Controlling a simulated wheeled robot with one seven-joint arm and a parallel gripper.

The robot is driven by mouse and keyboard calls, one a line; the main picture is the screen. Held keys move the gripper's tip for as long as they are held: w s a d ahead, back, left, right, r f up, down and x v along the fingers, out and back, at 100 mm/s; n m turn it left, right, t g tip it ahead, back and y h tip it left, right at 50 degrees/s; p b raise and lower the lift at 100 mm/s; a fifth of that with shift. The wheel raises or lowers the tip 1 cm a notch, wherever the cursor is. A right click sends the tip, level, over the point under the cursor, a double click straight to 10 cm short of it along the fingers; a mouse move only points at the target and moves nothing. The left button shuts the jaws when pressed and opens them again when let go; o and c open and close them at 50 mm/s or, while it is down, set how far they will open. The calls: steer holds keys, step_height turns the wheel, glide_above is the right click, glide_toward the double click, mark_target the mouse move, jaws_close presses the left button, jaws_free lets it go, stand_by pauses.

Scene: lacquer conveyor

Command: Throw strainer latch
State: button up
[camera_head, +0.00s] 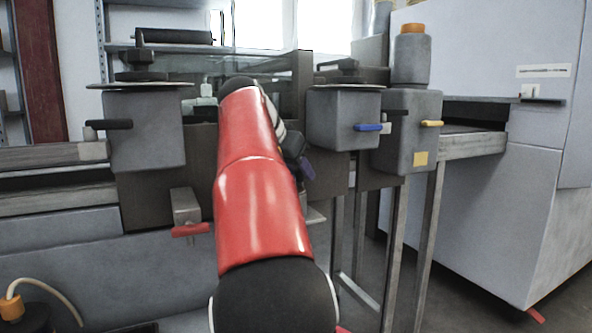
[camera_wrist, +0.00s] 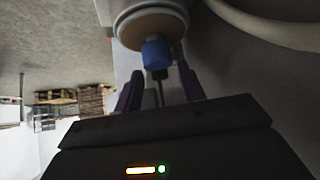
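In the wrist view, a short blue piece (camera_wrist: 157,52) sticks out from a round grey and tan fitting (camera_wrist: 150,22). It sits just beyond my gripper (camera_wrist: 160,88), whose two dark purple fingers stand apart. A thin dark rod shows between the fingers; I cannot tell whether they touch it. In the head view my gripper (camera_head: 306,168) is mostly hidden behind my red arm, left of and below a blue lever (camera_head: 368,127) on a grey box. No part is labelled as the strainer latch, and I cannot tell whether the blue piece and the blue lever are the same.
Grey boxes carry a black handle (camera_head: 108,125) and a yellow handle (camera_head: 432,123). A red handle (camera_head: 191,230) is low at left. A tall grey cabinet (camera_head: 480,210) fills the right. Metal legs (camera_head: 428,240) stand below the boxes, with open floor between.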

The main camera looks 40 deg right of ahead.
jaws_close()
steer(key=shift+s+d+n+t, duration=0.25)
steer(key=shift+s+n+t, duration=0.15)
steer(key=shift+n+t, duration=0.25)
steer(key=shift+s+d+r+n+t+y, duration=0.1)
steer(key=shift+d+n+t+y, duration=0.2)
steer(key=shift+n, duration=0.25)
steer(key=shift+s+d+n+t+y, duration=0.1)
steer(key=shift+n+t+y, duration=0.1)
steer(key=shift+n+t, duration=0.25)
steer(key=shift+d+n, duration=0.1)
steer(key=shift+n, duration=0.45)
jaws_free()
